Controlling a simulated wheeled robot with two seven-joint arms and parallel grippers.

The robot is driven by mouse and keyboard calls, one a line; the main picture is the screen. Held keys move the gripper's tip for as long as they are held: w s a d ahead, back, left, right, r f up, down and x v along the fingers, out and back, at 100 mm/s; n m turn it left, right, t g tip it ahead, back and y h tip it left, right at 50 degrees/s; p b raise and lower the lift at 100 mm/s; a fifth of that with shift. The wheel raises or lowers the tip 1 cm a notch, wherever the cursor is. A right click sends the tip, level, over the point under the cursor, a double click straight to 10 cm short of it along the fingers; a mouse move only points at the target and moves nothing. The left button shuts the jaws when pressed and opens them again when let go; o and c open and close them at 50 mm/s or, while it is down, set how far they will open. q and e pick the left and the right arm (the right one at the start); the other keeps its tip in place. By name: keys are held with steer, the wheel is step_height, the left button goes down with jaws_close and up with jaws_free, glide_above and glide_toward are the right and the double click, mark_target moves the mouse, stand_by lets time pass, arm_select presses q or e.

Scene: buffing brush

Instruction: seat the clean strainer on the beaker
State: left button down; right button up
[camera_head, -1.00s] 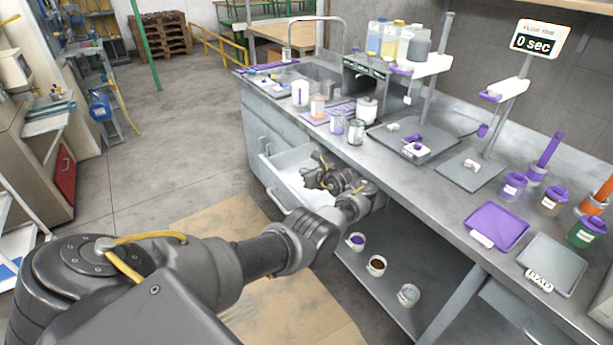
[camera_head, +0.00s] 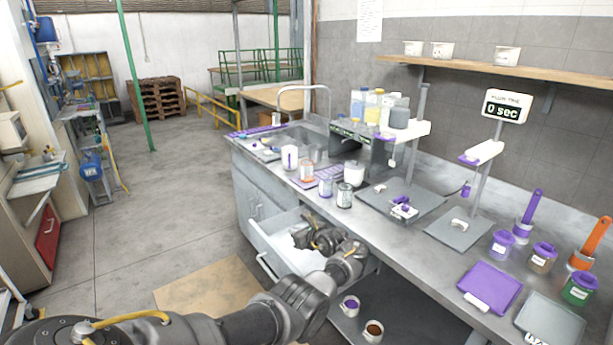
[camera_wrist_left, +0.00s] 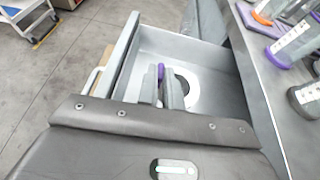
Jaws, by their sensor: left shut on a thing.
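My left gripper (camera_head: 322,241) reaches into the open drawer (camera_head: 268,240) under the counter. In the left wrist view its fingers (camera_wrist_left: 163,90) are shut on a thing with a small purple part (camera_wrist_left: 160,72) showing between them. A pale ring-shaped thing (camera_wrist_left: 188,88) shows beside the fingers in the drawer; whether it is part of the held thing, and whether that is the strainer, I cannot tell. Several banded vessels stand on the counter, among them a clear one (camera_head: 326,185) and a dark-topped one (camera_head: 344,195); which is the beaker is unclear. My right gripper is not in view.
Cups (camera_head: 349,305) sit on the lower shelf. The drawer walls surround the gripper.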

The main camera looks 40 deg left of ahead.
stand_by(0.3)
arm_select(q)
steer(key=shift+m+t, duration=0.7)
steer(key=shift+t, duration=0.1)
steer(key=w+r, duration=0.1)
steer(key=w, duration=0.1)
steer(key=w+d+r, duration=0.1)
steer(key=shift+w+d+r, duration=0.15)
steer(key=shift+w+r, duration=0.05)
steer(key=shift+w, duration=0.2)
steer(key=w+d+r+m+t+h, duration=0.1)
steer(key=d+r+m+t+h, duration=0.75)
steer(key=d+r, duration=0.85)
steer(key=s+d+r+m+h, duration=0.2)
steer(key=s+d, duration=0.3)
steer(key=s, duration=0.3)
steer(key=s+d+r+m+h, duration=0.2)
steer(key=s+d+m, duration=0.1)
steer(key=s+d, duration=0.3)
steer(key=shift+s+r, duration=0.15)
steer(key=shift+s, duration=1.05)
